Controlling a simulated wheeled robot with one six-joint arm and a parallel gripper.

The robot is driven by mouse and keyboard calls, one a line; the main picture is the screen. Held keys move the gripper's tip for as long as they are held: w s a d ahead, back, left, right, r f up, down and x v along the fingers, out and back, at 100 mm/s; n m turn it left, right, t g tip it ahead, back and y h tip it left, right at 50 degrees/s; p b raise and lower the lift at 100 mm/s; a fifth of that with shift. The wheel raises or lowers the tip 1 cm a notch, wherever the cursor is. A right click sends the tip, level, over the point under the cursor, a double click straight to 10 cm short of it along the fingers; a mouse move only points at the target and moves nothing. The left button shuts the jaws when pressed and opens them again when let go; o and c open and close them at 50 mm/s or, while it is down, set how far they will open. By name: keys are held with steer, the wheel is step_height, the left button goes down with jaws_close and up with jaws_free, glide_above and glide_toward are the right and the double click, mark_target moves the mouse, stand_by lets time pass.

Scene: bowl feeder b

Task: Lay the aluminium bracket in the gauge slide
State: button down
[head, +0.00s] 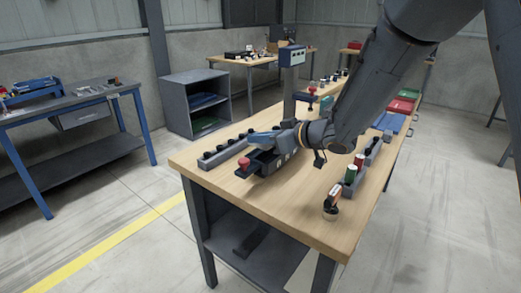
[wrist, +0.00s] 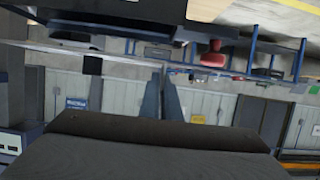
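My gripper (head: 264,137) reaches in from the upper right over the wooden bench. Its pale blue fingers lie just above a long dark fixture with a red knob (head: 243,163), which looks like the gauge slide (head: 266,162). In the wrist view the two thin fingers (wrist: 163,85) stand close together and appear to meet at their tips. The red knob (wrist: 213,55) shows upside down beyond them to the right. I cannot make out the aluminium bracket for certain in either view, and I see nothing clearly between the fingers.
A grey rail with black knobs (head: 225,152) lies left of the fixture. A grey post with a display box (head: 292,56) stands behind my gripper. Front-centre wood is clear.

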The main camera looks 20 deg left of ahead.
steer(key=shift+f, duration=2.15)
steer(key=shift+f, duration=0.15)
steer(key=c, duration=2)
jaws_free()
steer(key=shift+s, duration=0.1)
steer(key=shift+p, duration=0.3)
steer(key=b+v, duration=0.1)
steer(key=v, duration=1.1)
